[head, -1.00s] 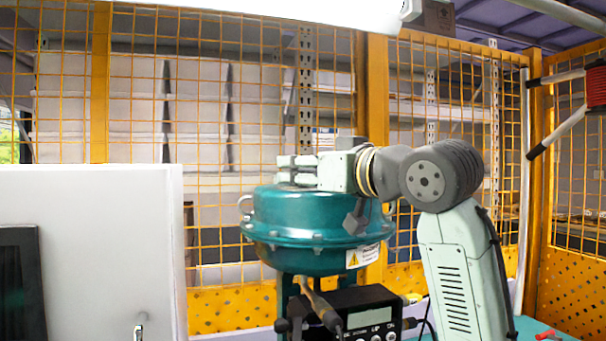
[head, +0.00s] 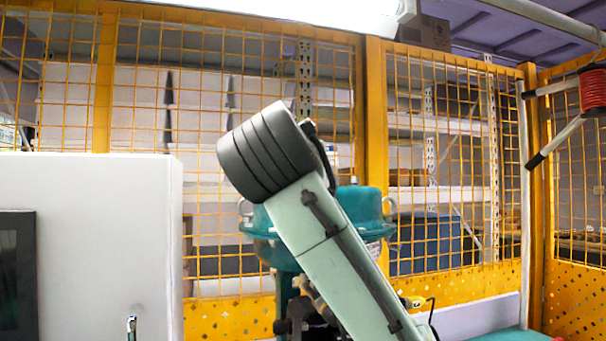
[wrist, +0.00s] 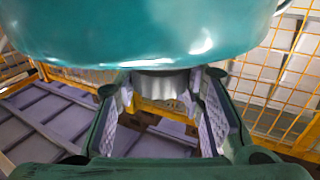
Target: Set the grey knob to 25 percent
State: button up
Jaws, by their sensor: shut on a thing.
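The grey knob (wrist: 159,84) shows in the wrist view as a short grey cylinder just below the teal housing in the picture. My gripper (wrist: 160,92) has a fingertip on either side of it and is shut on it. The teal housing (wrist: 140,30) fills the top of the wrist view; in the head view its right part (head: 366,206) shows behind my arm. My gripper and the knob are hidden in the head view. No percent scale or pointer is readable in either view.
A white cabinet (head: 90,240) stands at the left. Yellow mesh fencing (head: 455,150) runs behind the housing. A red coil (head: 593,87) hangs at the upper right. The dark equipment under the housing is mostly covered by my arm.

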jog(key=shift+m+h, duration=0.5)
jog(key=shift+h, duration=0.3)
jog(key=o, duration=1.2)
jog(key=shift+c, duration=0.2)
jog(key=v, duration=1.2)
